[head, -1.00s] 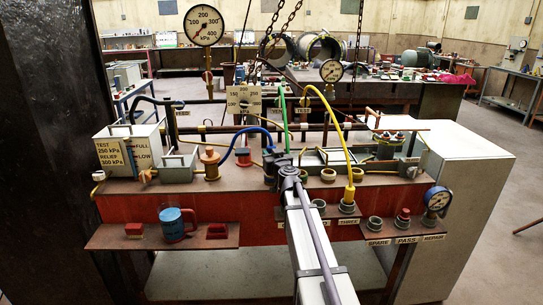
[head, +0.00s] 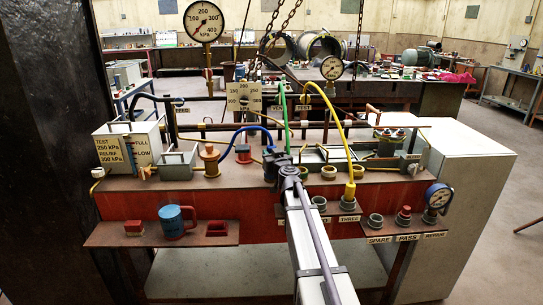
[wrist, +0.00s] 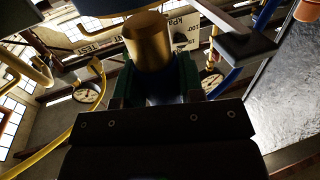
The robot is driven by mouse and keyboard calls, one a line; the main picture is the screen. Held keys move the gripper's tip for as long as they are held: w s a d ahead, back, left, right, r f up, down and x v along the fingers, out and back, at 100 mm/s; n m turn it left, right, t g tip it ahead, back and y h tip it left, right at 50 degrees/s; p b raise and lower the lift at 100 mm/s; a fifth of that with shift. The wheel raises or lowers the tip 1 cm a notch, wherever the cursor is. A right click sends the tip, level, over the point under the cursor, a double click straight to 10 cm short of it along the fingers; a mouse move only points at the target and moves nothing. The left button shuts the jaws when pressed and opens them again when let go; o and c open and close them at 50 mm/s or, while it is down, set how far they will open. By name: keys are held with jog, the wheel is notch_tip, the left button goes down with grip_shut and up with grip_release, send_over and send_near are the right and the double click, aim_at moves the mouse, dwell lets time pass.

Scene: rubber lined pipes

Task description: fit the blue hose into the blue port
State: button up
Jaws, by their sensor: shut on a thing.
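The blue hose (head: 251,128) arches from beside the tan fitting on the left of the bench to my gripper (head: 283,165). My gripper is shut on the hose's end, above the bench's middle. In the wrist view, a brass cylinder (wrist: 148,42) stands out beyond the dark jaws, and a blue length of hose (wrist: 238,72) shows at the upper right. My gripper and arm cover part of the bench front. I cannot pick out the blue port in either view, and no contact between the hose end and a port shows.
The yellow hose (head: 345,135) runs down to the fitting by the THREE label. The green hose (head: 284,100) hangs just behind my gripper. Ring-shaped fittings (head: 328,172) stand to the right.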

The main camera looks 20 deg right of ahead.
jog(key=shift+f+b, duration=1.9)
jog(key=o, duration=1.1)
jog(key=s+a, duration=0.1)
jog(key=s, duration=0.9)
jog(key=shift+s, duration=0.35)
jog(key=shift+a, duration=0.15)
